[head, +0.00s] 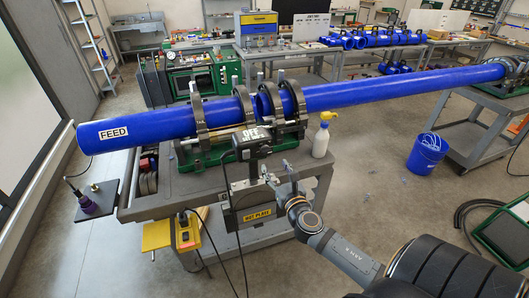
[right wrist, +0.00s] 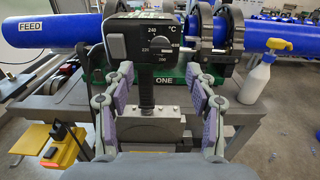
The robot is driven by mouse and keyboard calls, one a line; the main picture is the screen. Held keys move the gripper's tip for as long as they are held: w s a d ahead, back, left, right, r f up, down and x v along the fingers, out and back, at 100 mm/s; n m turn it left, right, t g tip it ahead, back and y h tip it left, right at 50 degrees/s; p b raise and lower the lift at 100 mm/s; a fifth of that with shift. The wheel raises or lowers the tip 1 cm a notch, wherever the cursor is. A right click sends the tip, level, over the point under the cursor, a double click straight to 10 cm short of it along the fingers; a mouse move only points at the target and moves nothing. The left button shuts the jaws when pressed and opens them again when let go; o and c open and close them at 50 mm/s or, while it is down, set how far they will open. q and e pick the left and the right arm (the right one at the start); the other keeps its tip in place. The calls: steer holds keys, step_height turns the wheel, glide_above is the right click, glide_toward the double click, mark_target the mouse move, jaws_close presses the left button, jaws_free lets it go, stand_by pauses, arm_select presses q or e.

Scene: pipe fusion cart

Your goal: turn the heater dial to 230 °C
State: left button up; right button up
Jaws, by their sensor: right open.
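The heater's black control box (right wrist: 144,27) faces my right wrist camera, and its dial (right wrist: 162,46) sits in a ring of temperature marks. The 240 mark and °C show above the dial; the pointer is too small to read. In the head view the box (head: 252,143) stands above the cart's front edge, over the plate labelled HOT PLATE (head: 257,215). My right gripper (right wrist: 160,82) is open and empty, its purple-padded fingers apart, below the dial and not touching it. It also shows in the head view (head: 283,172), just right of the box. My left gripper is out of view.
A blue FEED pipe (head: 160,124) lies in dark clamps (head: 200,118) behind the box. A spray bottle (head: 321,140) stands on the cart to the right. A blue bucket (head: 427,155) is farther right.

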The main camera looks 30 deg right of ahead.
mark_target(267, 152)
steer(key=p+x, duration=0.2)
steer(key=x, duration=0.5)
steer(key=shift+w+r, duration=0.15)
steer(key=shift+w, duration=0.15)
steer(key=shift+w+d, duration=0.15)
steer(key=shift+w, duration=0.2)
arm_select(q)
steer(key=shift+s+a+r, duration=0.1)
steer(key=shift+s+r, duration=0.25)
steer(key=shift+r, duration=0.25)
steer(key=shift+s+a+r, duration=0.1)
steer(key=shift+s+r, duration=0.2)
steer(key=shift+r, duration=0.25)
arm_select(e)
steer(key=shift+s, duration=0.1)
steer(key=shift+c, duration=1)
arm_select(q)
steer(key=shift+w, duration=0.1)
arm_select(e)
steer(key=c, duration=1)
